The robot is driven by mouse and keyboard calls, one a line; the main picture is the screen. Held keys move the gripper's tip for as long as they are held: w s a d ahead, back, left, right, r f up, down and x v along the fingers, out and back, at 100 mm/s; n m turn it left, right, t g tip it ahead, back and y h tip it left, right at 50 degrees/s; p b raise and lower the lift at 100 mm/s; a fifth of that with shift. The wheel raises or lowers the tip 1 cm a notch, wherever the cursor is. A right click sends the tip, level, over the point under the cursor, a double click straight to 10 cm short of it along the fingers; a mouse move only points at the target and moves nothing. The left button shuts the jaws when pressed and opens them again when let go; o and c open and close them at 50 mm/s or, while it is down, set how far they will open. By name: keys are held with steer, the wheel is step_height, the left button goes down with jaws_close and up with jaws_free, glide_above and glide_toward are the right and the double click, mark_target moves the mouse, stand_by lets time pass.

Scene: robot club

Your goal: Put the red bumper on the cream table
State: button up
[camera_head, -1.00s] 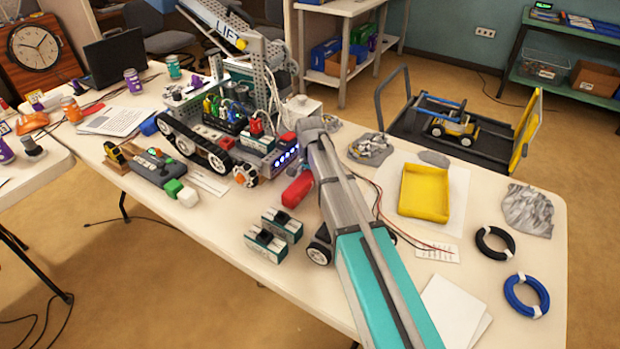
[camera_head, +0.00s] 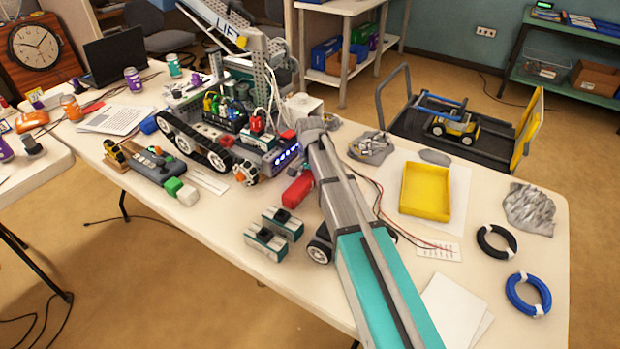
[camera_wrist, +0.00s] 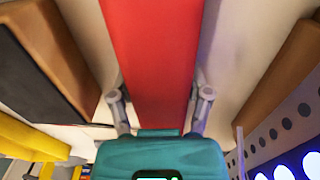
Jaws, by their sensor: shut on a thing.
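The red bumper (camera_head: 298,189) is a long red block beside my forearm in the head view, near the front of the tracked robot. In the wrist view the bumper (camera_wrist: 152,55) runs up the picture between the fingers of my gripper (camera_wrist: 161,98), which is shut on it. My arm hides the gripper in the head view. The cream table (camera_head: 205,232) lies under the bumper. I cannot tell whether the bumper touches its top.
The tracked robot (camera_head: 205,150) stands close behind the bumper. Two small boxed modules (camera_head: 266,243) sit in front of it. A yellow tray (camera_head: 425,190), black and blue cable coils (camera_head: 527,293) and paper occupy the right side. The table's front-left edge area is clear.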

steer(key=shift+f, duration=0.1)
stand_by(0.3)
steer(key=o, duration=1.4)
steer(key=shift+c, duration=0.2)
steer(key=shift+r+p, duration=3.45)
steer(key=shift+r, duration=0.1)
steer(key=s+d+r+n+p, duration=0.3)
steer(key=s+d, duration=0.4)
steer(key=s, duration=0.3)
steer(key=s+d+r+n+p, duration=0.3)
steer(key=s+d, duration=0.5)
steer(key=s, duration=0.3)
steer(key=shift+s+d+r+n+p, duration=0.15)
steer(key=shift+s+r+n+p, duration=0.2)
steer(key=shift+r+p, duration=0.4)
